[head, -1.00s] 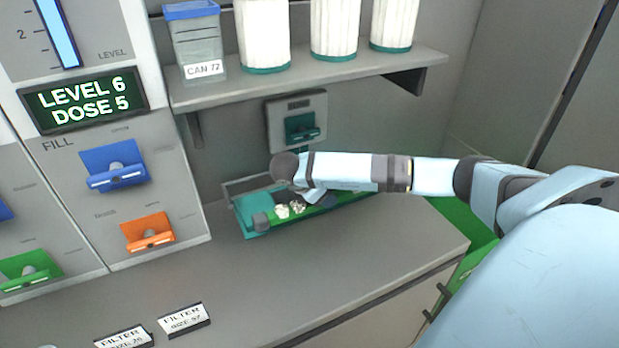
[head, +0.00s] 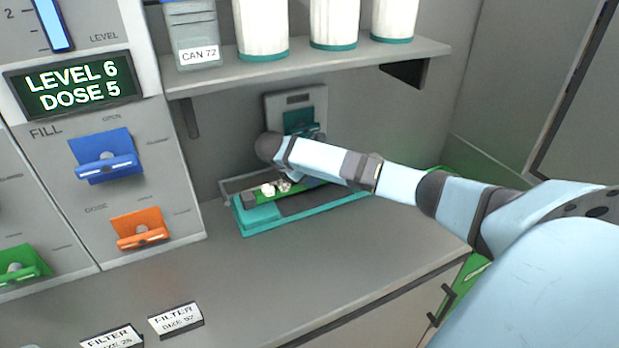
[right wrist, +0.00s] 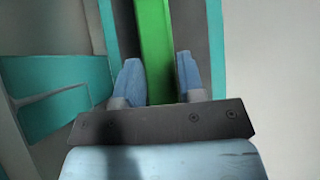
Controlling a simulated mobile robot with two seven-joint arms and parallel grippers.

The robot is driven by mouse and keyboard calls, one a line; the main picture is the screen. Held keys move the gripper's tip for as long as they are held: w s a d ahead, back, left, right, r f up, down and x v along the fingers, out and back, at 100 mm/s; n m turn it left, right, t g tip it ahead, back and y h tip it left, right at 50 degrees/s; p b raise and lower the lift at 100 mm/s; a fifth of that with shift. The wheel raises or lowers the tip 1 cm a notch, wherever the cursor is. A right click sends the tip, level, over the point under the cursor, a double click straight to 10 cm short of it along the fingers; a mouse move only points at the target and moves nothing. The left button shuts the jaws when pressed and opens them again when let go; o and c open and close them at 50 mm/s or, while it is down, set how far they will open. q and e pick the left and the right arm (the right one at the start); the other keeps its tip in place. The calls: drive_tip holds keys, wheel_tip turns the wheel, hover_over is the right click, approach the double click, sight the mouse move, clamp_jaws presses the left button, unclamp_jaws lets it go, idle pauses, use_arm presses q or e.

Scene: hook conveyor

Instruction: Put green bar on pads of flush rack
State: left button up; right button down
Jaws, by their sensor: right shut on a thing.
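The green bar (head: 268,192) appears at the left end of the teal rack in the head view, with small white pieces and a grey end block on it. My right arm hides its right part. The bar also shows in the right wrist view (right wrist: 155,45), running lengthwise between the two fingers of my right gripper (right wrist: 160,80), which is shut on it. The flush rack (head: 300,216) is a teal tray with a dark inner strip, under and in front of the bar. I cannot tell whether the bar touches its pads. My left gripper is not in view.
A wall unit with a teal lever (head: 298,121) stands close behind my wrist. A shelf (head: 300,66) with white canisters is above. A panel with blue and orange levers (head: 141,229) is at left.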

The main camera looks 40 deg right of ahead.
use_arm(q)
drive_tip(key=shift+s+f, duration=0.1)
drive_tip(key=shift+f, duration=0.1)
use_arm(e)
drive_tip(key=c, duration=0.7)
unclamp_jaws()
drive_tip(key=shift+w+a+r+p, duration=0.1)
drive_tip(key=shift+a+r+p, duration=0.05)
drive_tip(key=shift+r+p, duration=0.2)
drive_tip(key=p+v, duration=0.6)
drive_tip(key=v, duration=0.4)
drive_tip(key=shift+a+r, duration=0.15)
drive_tip(key=shift+w+a+r+p, duration=0.1)
drive_tip(key=shift+a+r+p, duration=0.15)
drive_tip(key=shift+p, duration=0.15)
drive_tip(key=shift+a, duration=0.1)
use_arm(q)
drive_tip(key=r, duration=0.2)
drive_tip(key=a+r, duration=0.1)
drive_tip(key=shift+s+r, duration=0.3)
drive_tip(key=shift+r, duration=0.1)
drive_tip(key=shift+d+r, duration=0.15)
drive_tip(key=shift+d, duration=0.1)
